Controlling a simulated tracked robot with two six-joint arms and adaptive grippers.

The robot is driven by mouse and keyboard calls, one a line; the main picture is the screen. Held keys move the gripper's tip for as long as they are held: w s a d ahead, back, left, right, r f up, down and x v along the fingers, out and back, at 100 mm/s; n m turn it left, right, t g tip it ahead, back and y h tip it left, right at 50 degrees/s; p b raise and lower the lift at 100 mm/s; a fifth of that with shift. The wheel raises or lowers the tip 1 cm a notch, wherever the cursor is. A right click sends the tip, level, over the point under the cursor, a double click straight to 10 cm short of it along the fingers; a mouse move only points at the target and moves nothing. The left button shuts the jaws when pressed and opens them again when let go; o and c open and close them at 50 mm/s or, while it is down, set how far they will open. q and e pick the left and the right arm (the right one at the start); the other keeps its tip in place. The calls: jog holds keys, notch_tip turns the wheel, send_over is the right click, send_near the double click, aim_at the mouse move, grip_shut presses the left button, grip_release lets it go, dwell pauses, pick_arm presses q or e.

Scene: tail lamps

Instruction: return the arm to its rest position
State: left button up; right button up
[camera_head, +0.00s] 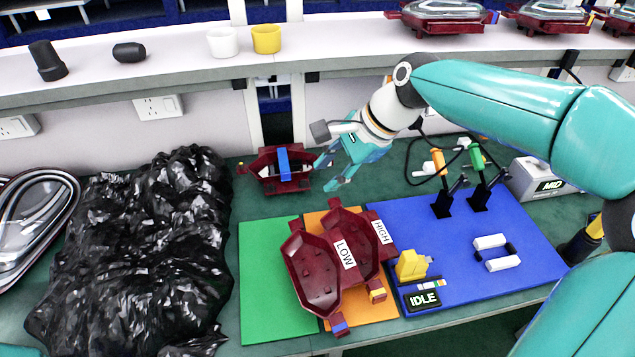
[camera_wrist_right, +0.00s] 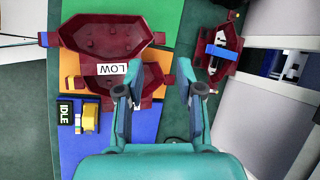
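My right arm (camera_head: 500,95) reaches in from the right of the head view. Its gripper (camera_head: 329,174) is open and empty, above the green table, just right of a small dark red housing with a blue bar (camera_head: 284,166). In the right wrist view the two fingers stand wide apart with nothing held between them (camera_wrist_right: 158,90). My left gripper is in neither view.
Dark red lamp housings labelled LOW (camera_head: 314,272) and HIGH (camera_head: 352,238) lie across the green and orange mats. A blue mat (camera_head: 520,250) holds tools and an IDLE display (camera_head: 423,298). Black plastic (camera_head: 135,255) covers the left. A shelf (camera_head: 180,68) runs behind.

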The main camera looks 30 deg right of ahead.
jog(key=shift+v, duration=0.95)
jog(key=shift+r, duration=0.1)
